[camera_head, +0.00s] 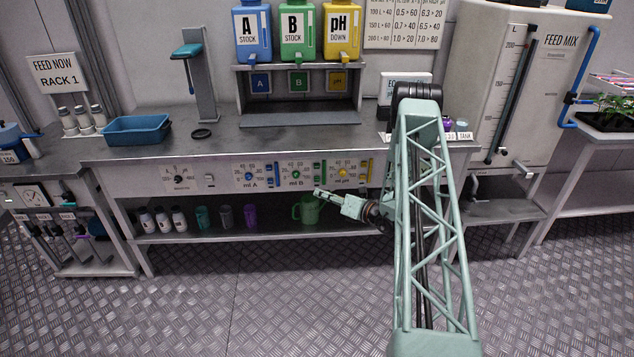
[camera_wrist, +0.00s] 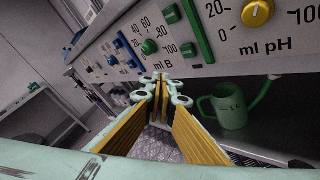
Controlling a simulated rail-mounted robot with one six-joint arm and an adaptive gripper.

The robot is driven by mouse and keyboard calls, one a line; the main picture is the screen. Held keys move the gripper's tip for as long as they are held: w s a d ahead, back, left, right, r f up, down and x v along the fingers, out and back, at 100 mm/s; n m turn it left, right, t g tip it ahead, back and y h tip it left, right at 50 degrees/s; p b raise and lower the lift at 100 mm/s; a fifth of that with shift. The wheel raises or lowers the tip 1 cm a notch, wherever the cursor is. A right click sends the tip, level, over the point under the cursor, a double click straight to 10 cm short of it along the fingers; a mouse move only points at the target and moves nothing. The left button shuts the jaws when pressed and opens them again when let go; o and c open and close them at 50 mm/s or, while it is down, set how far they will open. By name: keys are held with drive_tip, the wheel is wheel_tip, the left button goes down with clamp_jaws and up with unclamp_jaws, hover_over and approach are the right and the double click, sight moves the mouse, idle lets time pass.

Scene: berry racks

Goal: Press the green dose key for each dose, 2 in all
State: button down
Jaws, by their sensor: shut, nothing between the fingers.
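The ml B section of the dosing panel (camera_head: 296,174) has a green dial (camera_wrist: 150,47) with a scale around it. To the dial's right are two green parts, an upper one (camera_wrist: 172,14) and a lower one (camera_wrist: 189,49); I cannot tell for certain which is the dose key. The green parts also show small in the head view (camera_head: 319,171). My gripper (camera_wrist: 160,80) is shut and empty, its tips in front of the panel's lower edge below the ml B dial. In the head view my gripper (camera_head: 319,192) points left toward the panel. Contact with the panel cannot be seen.
Blue ml A controls (camera_wrist: 118,43) lie left and the yellow ml pH dial (camera_wrist: 257,12) right. A green jug (camera_wrist: 228,107) stands on the shelf below, close to my gripper. Stock tanks A, B and pH (camera_head: 297,32) stand above the bench; a blue tray (camera_head: 137,130) lies left.

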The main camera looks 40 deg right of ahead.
drive_tip(key=shift+w+d+b, duration=0.35)
drive_tip(key=shift+w+d, duration=0.45)
drive_tip(key=shift+w, duration=0.3)
drive_tip(key=shift+w+d+b, duration=0.35)
drive_tip(key=shift+w+d, duration=0.4)
drive_tip(key=shift+w, duration=0.35)
drive_tip(key=shift+w+d+b, duration=0.45)
drive_tip(key=shift+w+d, duration=0.05)
drive_tip(key=shift+w, duration=0.2)
idle(1.5)
drive_tip(key=shift+s+a, duration=0.1)
drive_tip(key=shift+s, duration=0.1)
idle(0.3)
drive_tip(key=shift+s+a, duration=0.4)
drive_tip(key=shift+s, duration=0.1)
drive_tip(key=shift+s+a, duration=0.1)
drive_tip(key=shift+s, duration=0.05)
drive_tip(key=shift+s+a+p, duration=0.3)
drive_tip(key=shift+s+a, duration=0.4)
drive_tip(key=shift+s, duration=0.25)
drive_tip(key=shift+s+a+p, duration=0.3)
drive_tip(key=shift+s+a, duration=0.35)
drive_tip(key=shift+s, duration=0.3)
